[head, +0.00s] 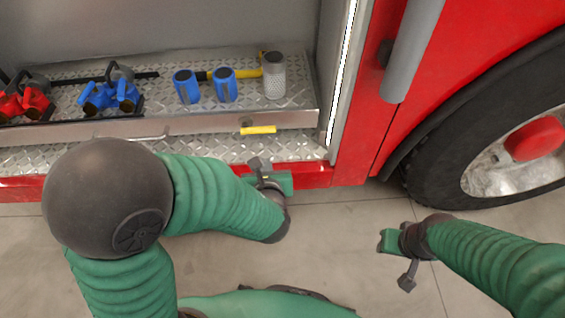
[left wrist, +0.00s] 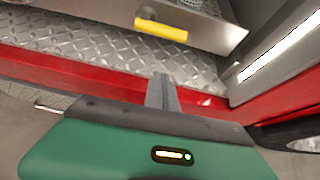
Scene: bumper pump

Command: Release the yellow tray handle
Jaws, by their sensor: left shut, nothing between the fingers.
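The yellow tray handle (head: 258,130) is on the front face of the metal tray (head: 190,124), near its right end. It also shows at the top of the left wrist view (left wrist: 161,29). My left gripper (head: 261,166) is below the handle in the head view, apart from it. Its fingers are shut and empty, as the left wrist view (left wrist: 162,90) shows them close together. My right gripper (head: 393,262) is at the lower right over the floor, far from the tray.
On the tray stand blue cylinders (head: 187,86), a grey canister (head: 274,76), a yellow-handled tool (head: 247,73), and red (head: 28,101) and blue (head: 108,96) tools. The red truck panel (head: 359,95) and wheel (head: 511,135) are at right. The floor (head: 340,225) is open.

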